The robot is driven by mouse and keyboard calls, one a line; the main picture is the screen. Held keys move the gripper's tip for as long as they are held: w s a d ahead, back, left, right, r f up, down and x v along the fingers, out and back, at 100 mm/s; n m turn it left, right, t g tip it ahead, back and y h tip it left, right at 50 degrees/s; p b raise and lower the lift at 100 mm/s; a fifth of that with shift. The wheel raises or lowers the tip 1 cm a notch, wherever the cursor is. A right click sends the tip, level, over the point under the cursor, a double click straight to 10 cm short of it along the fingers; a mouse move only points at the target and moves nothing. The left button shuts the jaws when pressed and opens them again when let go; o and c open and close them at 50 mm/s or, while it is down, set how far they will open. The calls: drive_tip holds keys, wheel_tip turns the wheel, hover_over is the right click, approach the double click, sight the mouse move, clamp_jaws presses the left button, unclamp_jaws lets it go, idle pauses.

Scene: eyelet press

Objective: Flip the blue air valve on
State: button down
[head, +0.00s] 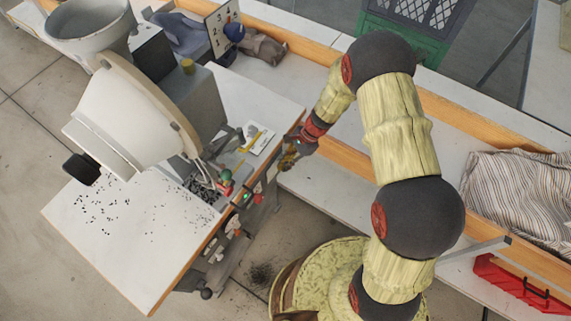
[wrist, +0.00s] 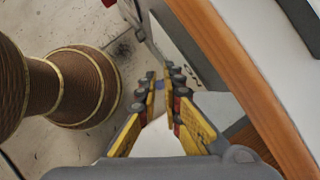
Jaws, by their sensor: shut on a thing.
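In the head view the valve is hidden behind my gripper.
The eyelet press (head: 135,110) stands on the white table (head: 150,240), with loose dark eyelets scattered around. Buttons and knobs line the table's front edge. A wooden-edged bench (head: 330,172) runs behind my arm. A striped cloth (head: 520,195) and a red toolbox (head: 515,285) lie at right.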

drive_tip(key=shift+w, duration=0.15)
drive_tip(key=c, duration=2.2)
unclamp_jaws()
drive_tip(key=shift+d, duration=0.1)
drive_tip(key=shift+c, duration=0.2)
drive_tip(key=v, duration=1.2)
drive_tip(key=shift+w, duration=0.2)
drive_tip(key=shift+d+f, duration=0.1)
drive_tip(key=shift+d, duration=0.05)
